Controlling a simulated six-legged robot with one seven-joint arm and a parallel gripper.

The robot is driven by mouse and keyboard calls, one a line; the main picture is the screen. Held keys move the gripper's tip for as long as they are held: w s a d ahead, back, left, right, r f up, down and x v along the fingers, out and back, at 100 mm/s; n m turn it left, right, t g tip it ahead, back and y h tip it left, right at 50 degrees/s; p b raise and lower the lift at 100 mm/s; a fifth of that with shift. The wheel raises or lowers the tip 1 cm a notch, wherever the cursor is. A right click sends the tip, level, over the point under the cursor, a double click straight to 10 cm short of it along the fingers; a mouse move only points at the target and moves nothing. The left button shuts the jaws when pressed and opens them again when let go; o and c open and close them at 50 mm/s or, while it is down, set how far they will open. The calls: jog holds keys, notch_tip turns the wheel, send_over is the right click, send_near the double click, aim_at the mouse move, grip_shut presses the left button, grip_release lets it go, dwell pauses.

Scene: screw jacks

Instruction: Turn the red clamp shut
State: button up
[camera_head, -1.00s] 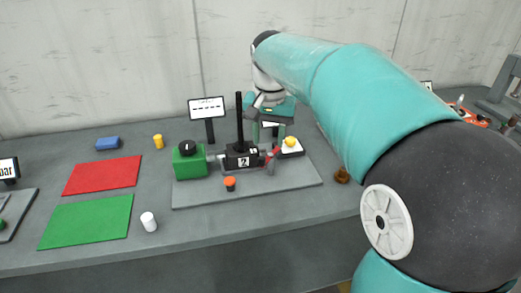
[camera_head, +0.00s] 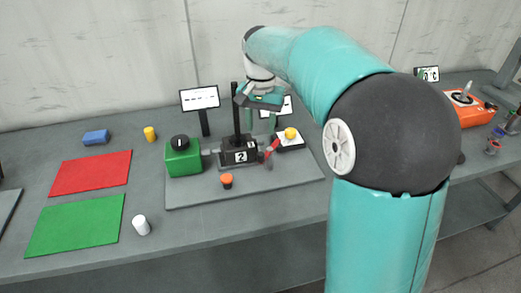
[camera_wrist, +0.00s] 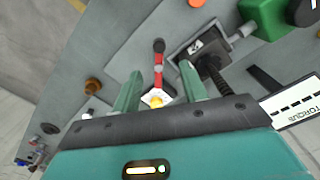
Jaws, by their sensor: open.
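The red clamp (camera_head: 270,150) has a short red lever with a dark end. It stands beside the right side of the black screw jack (camera_head: 240,155), which is marked 2 and has a tall black screw. In the wrist view the red clamp (camera_wrist: 158,60) lies just beyond the fingertips, roughly in line with the gap between them. My gripper (camera_head: 261,121) is open and empty, above and behind the clamp in the head view. In the wrist view my gripper (camera_wrist: 160,78) has both green fingers spread, with a yellow button (camera_wrist: 158,98) seen between them.
The grey plate (camera_head: 200,195) also carries a green box (camera_head: 183,160) with a black knob and an orange knob (camera_head: 227,181). A display (camera_head: 200,98) stands behind the jack. Red and green mats (camera_head: 80,225) lie at left. The tall screw stands close to my gripper.

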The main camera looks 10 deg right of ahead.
aim_at(261, 154)
notch_tip(261, 154, down, 10)
jog(key=shift+s+f, duration=0.1)
jog(key=shift+s, duration=0.05)
jog(key=shift+c, duration=0.2)
grip_shut()
